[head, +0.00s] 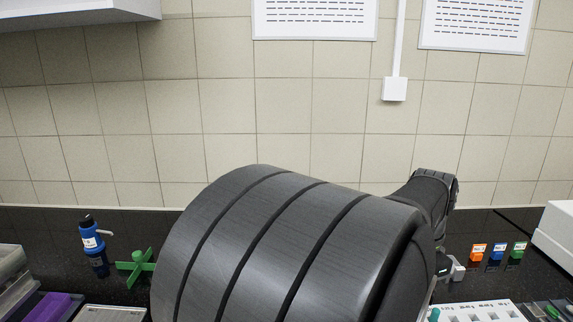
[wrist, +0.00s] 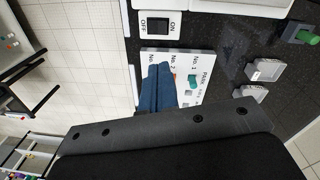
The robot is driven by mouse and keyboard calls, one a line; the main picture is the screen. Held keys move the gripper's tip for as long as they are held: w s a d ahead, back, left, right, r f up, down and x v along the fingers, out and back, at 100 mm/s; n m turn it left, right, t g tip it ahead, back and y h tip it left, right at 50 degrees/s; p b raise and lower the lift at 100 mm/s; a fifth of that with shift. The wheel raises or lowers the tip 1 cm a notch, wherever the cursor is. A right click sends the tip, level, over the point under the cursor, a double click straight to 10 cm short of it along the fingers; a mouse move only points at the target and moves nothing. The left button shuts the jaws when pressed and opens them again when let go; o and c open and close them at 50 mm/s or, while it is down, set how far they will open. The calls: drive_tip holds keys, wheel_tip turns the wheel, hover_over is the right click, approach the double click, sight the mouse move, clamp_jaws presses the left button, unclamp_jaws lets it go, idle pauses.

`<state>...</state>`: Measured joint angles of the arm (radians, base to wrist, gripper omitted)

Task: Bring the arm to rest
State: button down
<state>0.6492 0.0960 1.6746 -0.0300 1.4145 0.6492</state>
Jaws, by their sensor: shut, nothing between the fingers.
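My gripper (wrist: 160,72) shows in the wrist view as blue fingers pressed together, with nothing between them. The fingers overlap a white labelled panel (wrist: 150,55) from that viewpoint; I cannot tell whether they touch it. A teal peg (wrist: 193,82) stands on the panel to the right of the fingers, and a bit of orange shows beside them. In the head view my own dark arm fills the middle and hides my gripper. The panel's edge (head: 480,313) shows at the lower right there.
An ON/OFF switch (wrist: 160,28) sits above the panel. Two grey blocks (wrist: 266,70) (wrist: 250,93) stand to its right. In the head view, a blue bottle (head: 93,245) and a green cross-shaped piece (head: 136,267) stand left; orange (head: 478,252), blue (head: 497,252) and green (head: 517,252) items stand right.

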drive_tip(key=shift+m, duration=0.9)
drive_tip(key=r, duration=0.2)
drive_tip(key=w+r, duration=0.1)
drive_tip(key=r, duration=0.1)
drive_tip(key=shift+a+r, duration=0.1)
drive_tip(key=shift+r, duration=0.1)
drive_tip(key=c, duration=1.9)
unclamp_jaws()
drive_tip(key=shift+w, duration=0.1)
drive_tip(key=o, duration=1.1)
drive_tip(key=shift+m+t+h, duration=0.3)
drive_tip(key=shift+t+h, duration=0.4)
drive_tip(key=w, duration=0.6)
drive_tip(key=w+a, duration=0.1)
drive_tip(key=w, duration=0.2)
drive_tip(key=shift+f, duration=0.1)
drive_tip(key=o, duration=0.8)
drive_tip(key=w+a+m+t, duration=0.1)
drive_tip(key=w+a+t, duration=0.2)
drive_tip(key=w, duration=0.9)
drive_tip(key=shift+a+r+h, duration=0.35)
drive_tip(key=shift+a+h, duration=0.05)
drive_tip(key=shift+a, duration=0.4)
drive_tip(key=x, duration=1)
drive_tip(key=shift+w, duration=0.35)
